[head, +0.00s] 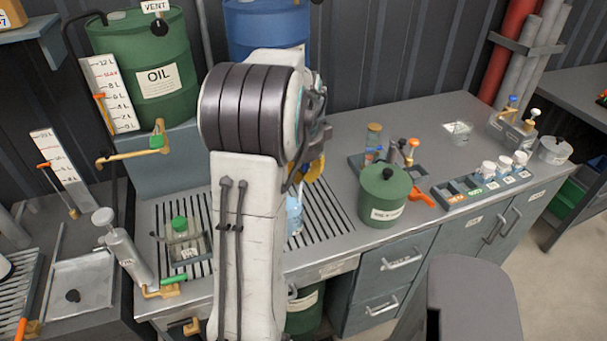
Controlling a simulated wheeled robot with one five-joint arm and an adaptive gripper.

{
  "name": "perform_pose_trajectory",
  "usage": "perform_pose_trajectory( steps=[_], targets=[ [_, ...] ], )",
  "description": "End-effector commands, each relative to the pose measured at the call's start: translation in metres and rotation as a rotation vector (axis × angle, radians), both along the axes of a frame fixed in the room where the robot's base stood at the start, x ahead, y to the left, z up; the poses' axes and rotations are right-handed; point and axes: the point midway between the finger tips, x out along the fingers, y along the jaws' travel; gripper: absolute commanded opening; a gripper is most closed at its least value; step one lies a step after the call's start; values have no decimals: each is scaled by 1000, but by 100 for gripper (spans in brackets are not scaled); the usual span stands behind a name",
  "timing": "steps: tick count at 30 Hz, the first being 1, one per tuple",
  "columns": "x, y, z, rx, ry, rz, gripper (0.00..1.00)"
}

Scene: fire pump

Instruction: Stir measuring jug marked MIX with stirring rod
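A clear container with a bluish tint (295,214), which may be the measuring jug, stands on the slatted grate of the bench. My arm covers most of it, and no MIX marking is readable. My gripper (314,150) is just above and to the right of this container, mostly behind my own arm. A yellow-orange part (318,166) shows beside the gripper; I cannot tell what it belongs to. I cannot make out the stirring rod. The gripper's fingers are hidden, so I cannot see whether they hold anything.
A green-capped bottle (181,240) stands left on the grate (328,222). A green lidded pot (384,198) stands right of it. A green OIL drum (150,70) and a blue drum (268,30) are behind. Small white-capped bottles (488,170) sit at right.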

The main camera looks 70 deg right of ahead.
Motion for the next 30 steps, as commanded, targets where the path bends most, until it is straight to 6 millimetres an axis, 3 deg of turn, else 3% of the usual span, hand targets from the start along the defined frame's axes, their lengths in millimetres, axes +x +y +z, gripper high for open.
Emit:
perform_pose_trajectory(
  steps=[18,30],
  targets=[
    [0,0,48,-1,0,0,0],
    [0,0,48,-1,0,0,0]
  ],
)
